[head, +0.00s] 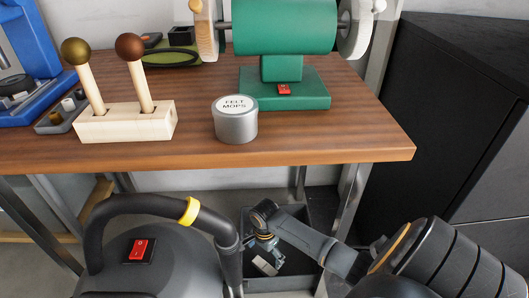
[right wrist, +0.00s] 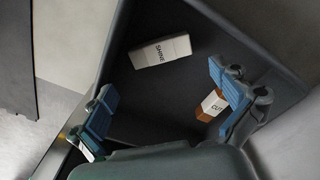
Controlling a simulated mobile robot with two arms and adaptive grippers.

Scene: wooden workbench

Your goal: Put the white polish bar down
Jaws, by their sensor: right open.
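The white polish bar, labelled SHINE (right wrist: 160,51), lies on the floor of a dark open crate (right wrist: 291,84) in the right wrist view. In the head view a small white piece, likely this bar (head: 265,265), shows in the crate (head: 303,229) under the bench. My right gripper (right wrist: 165,92) is open, its blue-padded fingers wide apart with nothing between them. The bar lies beyond the fingertips, apart from them. In the head view the right gripper (head: 264,232) is over the crate. My left gripper is not in view.
A brown bar in a white wrapper marked CUT (right wrist: 212,105) lies in the crate, partly behind the right finger. A vacuum (head: 160,255) with a curved hose stands left of the crate. The bench (head: 330,150) holds a felt mops tin (head: 236,120) and green grinder (head: 283,88).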

